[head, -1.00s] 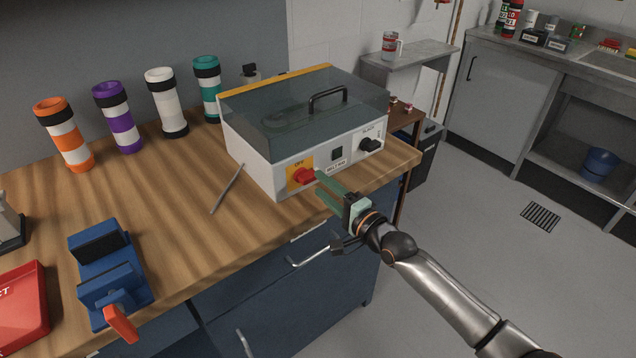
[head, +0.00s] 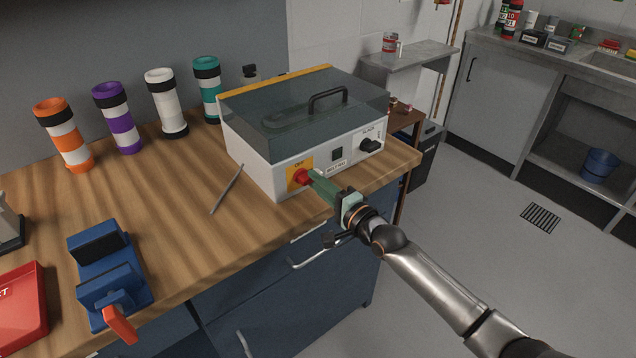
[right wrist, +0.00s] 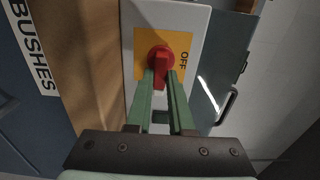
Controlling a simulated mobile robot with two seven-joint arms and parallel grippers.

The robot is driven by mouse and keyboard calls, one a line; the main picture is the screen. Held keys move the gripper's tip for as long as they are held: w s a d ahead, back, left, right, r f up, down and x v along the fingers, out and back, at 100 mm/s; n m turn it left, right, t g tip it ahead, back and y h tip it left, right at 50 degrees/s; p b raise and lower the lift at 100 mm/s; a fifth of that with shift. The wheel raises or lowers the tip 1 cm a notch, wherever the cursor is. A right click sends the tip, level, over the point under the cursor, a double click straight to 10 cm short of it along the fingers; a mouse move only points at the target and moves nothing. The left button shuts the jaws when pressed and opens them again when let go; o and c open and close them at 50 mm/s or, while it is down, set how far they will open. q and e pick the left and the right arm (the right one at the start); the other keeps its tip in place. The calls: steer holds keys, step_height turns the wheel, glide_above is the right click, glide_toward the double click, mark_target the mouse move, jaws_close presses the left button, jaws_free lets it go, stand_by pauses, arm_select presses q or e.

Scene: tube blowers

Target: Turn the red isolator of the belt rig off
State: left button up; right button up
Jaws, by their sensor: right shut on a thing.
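The belt rig (head: 255,166) is a white box with a clear smoky lid and a black handle, standing on the wooden bench. Its red isolator (head: 300,176) is a rotary knob on a yellow plate marked OFF at the left of the front face. My right gripper (head: 314,178) reaches in from the lower right and is shut on the isolator knob. In the right wrist view the green fingers stand on both sides of the red isolator's grip bar (right wrist: 160,68). My left gripper is not in view.
A black knob (head: 370,146) and a dark switch (head: 337,154) are on the same front face. A thin grey rod (head: 227,189) lies left of the rig. A blue vise (head: 106,270) and several banded tubes (head: 118,117) stand on the bench.

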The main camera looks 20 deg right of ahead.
steer(key=shift+n, duration=0.3)
jaws_close()
steer(key=n, duration=0.1)
steer(key=n+p, duration=0.1)
steer(key=n, duration=0.1)
steer(key=shift+r, duration=0.3)
steer(key=n, duration=0.2)
steer(key=n+p, duration=0.1)
steer(key=n, duration=0.1)
steer(key=n+p, duration=0.1)
steer(key=n, duration=0.1)
steer(key=shift+s+a+r, duration=0.1)
steer(key=shift+a+r, duration=0.1)
steer(key=shift+r, duration=0.1)
steer(key=n+p, duration=0.1)
steer(key=n, duration=0.3)
steer(key=shift+a+r, duration=0.1)
steer(key=shift+a, duration=0.1)
steer(key=shift+s+a+n+p, duration=0.15)
steer(key=shift+n+p, duration=0.1)
steer(key=shift+n, duration=0.8)
steer(key=shift+a+n+p, duration=0.1)
steer(key=shift+n+p, duration=0.15)
steer(key=shift+n, duration=0.8)
steer(key=o, duration=0.8)
jaws_free()
steer(key=shift+c, duration=0.2)
